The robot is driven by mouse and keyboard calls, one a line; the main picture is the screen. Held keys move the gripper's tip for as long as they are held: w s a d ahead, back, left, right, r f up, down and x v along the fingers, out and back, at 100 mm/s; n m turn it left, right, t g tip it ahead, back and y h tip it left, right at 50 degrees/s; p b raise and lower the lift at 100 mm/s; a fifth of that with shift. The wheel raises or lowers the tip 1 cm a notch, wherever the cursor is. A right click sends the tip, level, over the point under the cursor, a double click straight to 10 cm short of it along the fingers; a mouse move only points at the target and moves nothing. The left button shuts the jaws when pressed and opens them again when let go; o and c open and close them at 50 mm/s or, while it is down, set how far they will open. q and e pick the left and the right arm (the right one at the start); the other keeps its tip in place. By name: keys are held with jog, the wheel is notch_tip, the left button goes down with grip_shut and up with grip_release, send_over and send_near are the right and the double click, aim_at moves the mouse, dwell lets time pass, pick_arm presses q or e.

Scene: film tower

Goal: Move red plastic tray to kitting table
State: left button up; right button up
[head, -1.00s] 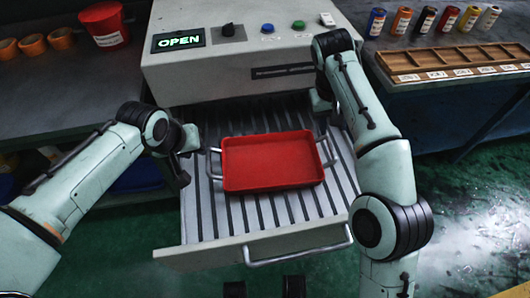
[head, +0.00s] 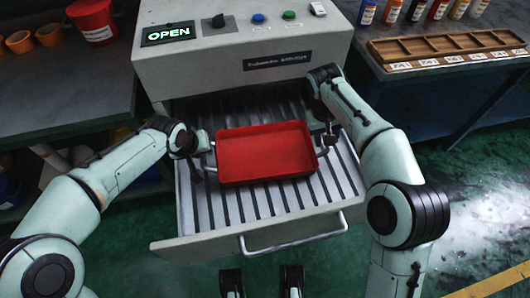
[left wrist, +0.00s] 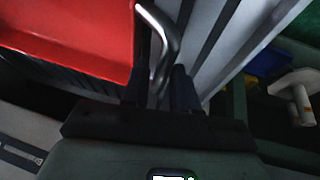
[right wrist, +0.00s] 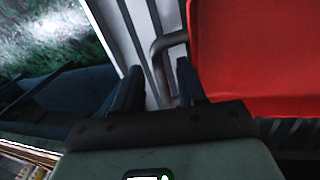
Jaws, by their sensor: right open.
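The red plastic tray (head: 266,153) lies flat in the open slatted drawer (head: 245,205), with a metal handle at each end. My left gripper (head: 195,147) is at its left handle. In the left wrist view, the handle (left wrist: 163,35) runs between the fingers (left wrist: 160,85); whether they press on it I cannot tell. My right gripper (head: 325,140) is open at the right handle. In the right wrist view, that handle (right wrist: 160,48) runs in between the open fingers (right wrist: 158,85). The tray itself (right wrist: 255,60) is just beside them. The kitting table cannot be identified for certain.
The machine (head: 245,55) behind the drawer shows a lit OPEN sign (head: 168,33). At right, a table holds a wooden compartment tray (head: 450,47) and several bottles (head: 415,10). A dark table (head: 60,90) at left carries a red bucket (head: 92,20). Green floor lies in front.

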pick_arm(q)
jog(key=shift+x, duration=1.55)
pick_arm(e)
jog(key=shift+x, duration=1.55)
pick_arm(q)
jog(key=c, duration=0.3)
pick_arm(e)
jog(key=c, duration=0.3)
pick_arm(q)
grip_shut()
pick_arm(e)
grip_shut()
